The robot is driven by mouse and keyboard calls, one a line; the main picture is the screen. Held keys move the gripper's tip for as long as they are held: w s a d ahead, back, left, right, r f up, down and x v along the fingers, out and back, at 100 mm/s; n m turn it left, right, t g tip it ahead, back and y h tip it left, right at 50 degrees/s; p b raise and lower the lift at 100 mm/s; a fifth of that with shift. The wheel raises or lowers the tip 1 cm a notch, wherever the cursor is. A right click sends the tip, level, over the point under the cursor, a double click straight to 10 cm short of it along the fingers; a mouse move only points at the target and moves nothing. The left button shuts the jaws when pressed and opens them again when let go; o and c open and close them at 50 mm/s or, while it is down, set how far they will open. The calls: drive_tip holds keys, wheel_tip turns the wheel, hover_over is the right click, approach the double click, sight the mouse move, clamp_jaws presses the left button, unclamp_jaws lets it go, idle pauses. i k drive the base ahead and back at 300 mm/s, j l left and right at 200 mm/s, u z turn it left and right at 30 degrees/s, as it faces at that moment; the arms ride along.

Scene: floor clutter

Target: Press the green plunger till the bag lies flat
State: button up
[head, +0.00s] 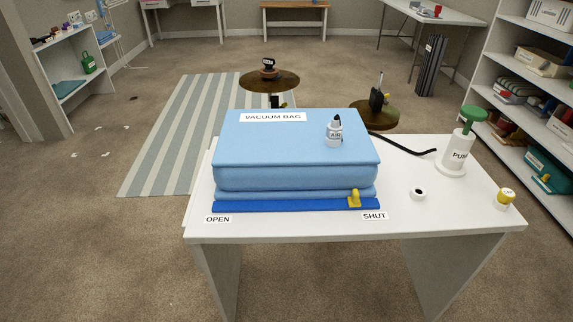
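A thick, puffed light-blue bag (290,178) labelled "VACUUM BAG" lies on a white table in the head view. A white pump (454,158) stands upright on the table's right side. Its green plunger (473,116) is raised above the pump body. A dark hose (408,146) runs from behind the bag toward the pump; I cannot tell if its end joins the pump. A yellow slider (354,199) sits on the dark-blue front strip (280,206), near the "SHUT" label (375,216). A small black-tipped piece (335,133) marked "AIR" stands on the bag. My gripper is not in view.
A small white ring-like piece (418,194) and a yellow-topped white piece (506,198) lie on the table (440,222) near the pump. A loaded shelf (538,110) is at right. Floor at left is mostly open.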

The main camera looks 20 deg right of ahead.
sight(473, 113)
drive_tip(key=z, duration=1.5)
